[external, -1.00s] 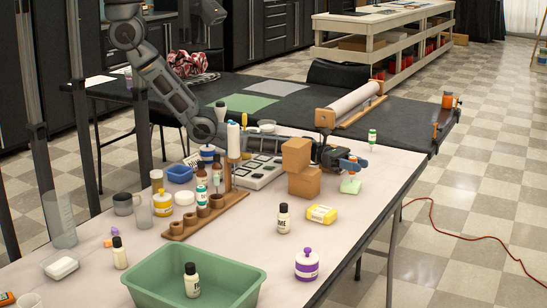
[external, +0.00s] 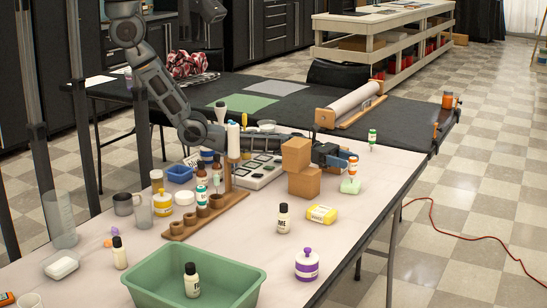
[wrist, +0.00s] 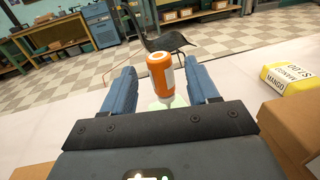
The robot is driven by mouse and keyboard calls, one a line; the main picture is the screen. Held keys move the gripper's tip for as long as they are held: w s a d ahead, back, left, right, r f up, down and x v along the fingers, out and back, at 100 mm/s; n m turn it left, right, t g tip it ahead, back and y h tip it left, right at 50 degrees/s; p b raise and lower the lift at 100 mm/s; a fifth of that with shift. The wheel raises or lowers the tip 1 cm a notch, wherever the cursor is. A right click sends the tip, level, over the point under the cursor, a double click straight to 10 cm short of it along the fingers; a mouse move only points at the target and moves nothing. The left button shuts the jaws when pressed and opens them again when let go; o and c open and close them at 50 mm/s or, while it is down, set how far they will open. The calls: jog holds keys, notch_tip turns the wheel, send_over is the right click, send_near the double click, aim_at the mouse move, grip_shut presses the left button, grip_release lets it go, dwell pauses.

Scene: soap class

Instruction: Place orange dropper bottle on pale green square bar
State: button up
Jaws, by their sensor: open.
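The orange dropper bottle (external: 353,168) stands on or right over the pale green square bar (external: 350,187) near the table's right edge. In the wrist view the orange bottle (wrist: 160,72) is roughly upright, with a white part low down, and the pale green bar (wrist: 152,104) shows partly beneath it. My gripper (external: 335,157) is open just left of the bottle in the external view. In the wrist view my gripper's blue fingers (wrist: 160,72) lie on either side of the bottle, with a gap to each. The exact contact between bottle and bar is hard to see.
Two stacked brown boxes (external: 303,168) stand close to my gripper on the near side. A yellow mango box (external: 321,214), a black-capped bottle (external: 283,218) and a purple-lidded jar (external: 307,264) stand nearer. A green-capped bottle (external: 372,138) stands behind. Table right of the bar is clear.

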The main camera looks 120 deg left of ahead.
jog(key=shift+s+a, duration=0.15)
jog(key=shift+s, duration=0.6)
jog(key=shift+s+a, duration=0.1)
jog(key=shift+s, duration=0.65)
